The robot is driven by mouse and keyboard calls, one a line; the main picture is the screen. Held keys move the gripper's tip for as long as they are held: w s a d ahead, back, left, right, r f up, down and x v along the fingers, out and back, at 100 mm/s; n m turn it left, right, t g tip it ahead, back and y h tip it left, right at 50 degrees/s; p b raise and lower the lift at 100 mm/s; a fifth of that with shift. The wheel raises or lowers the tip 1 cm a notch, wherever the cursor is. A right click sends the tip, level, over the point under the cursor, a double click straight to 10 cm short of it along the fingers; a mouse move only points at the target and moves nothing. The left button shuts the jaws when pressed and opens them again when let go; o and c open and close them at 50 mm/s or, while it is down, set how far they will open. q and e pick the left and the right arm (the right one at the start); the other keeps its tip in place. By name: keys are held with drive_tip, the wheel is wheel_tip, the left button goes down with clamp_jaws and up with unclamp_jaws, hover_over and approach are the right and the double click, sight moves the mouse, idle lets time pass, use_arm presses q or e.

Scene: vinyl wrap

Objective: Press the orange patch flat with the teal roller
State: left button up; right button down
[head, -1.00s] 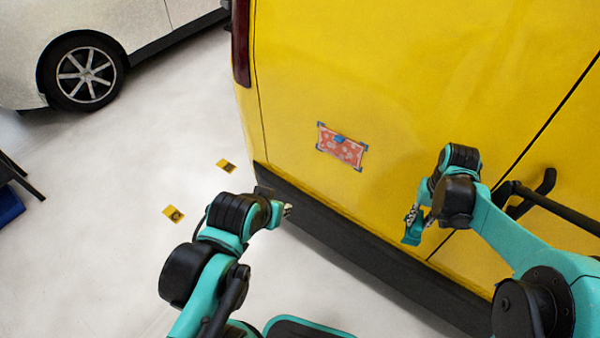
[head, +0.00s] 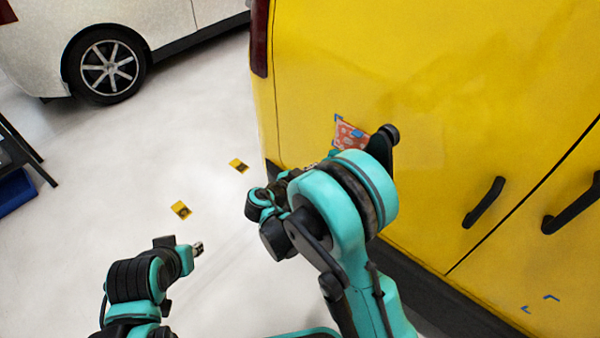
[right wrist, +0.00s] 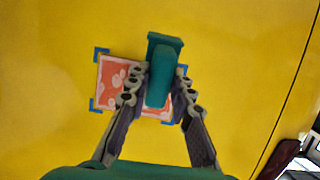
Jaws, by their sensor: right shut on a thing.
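The orange patch (right wrist: 112,82), with pale markings and blue tape at its corners, lies on the yellow van's side. In the head view the patch (head: 346,132) is partly hidden behind my right arm. My right gripper (right wrist: 161,73) is shut on the teal roller (right wrist: 164,54), whose head lies in front of the patch's right part and reaches above its top edge. I cannot tell whether the roller touches the patch. My left gripper (head: 197,248) is over the floor at lower left, well away from the van; its fingers are too small to read.
The yellow van (head: 480,90) has black door handles (head: 484,202) at right and a dark lower bumper strip. A white car (head: 170,25) stands at the back left. Open floor lies left of the van.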

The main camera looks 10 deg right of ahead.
drive_tip(key=a+r+t+h+b, duration=0.2)
drive_tip(key=a+r+h, duration=0.1)
drive_tip(key=a, duration=0.3)
drive_tip(key=x, duration=0.7)
drive_tip(key=shift+w+a, duration=0.2)
drive_tip(key=shift+w, duration=0.15)
drive_tip(key=shift+w+d+f, duration=0.15)
drive_tip(key=shift+w+d, duration=0.25)
drive_tip(key=shift+d, duration=0.1)
idle(0.4)
drive_tip(key=shift+s+d, duration=0.65)
drive_tip(key=shift+s, duration=0.25)
drive_tip(key=shift+s+d, duration=0.1)
drive_tip(key=shift+s, duration=0.05)
drive_tip(key=shift+s+d, duration=0.6)
drive_tip(key=shift+s, duration=0.1)
drive_tip(key=shift+s+d, duration=0.1)
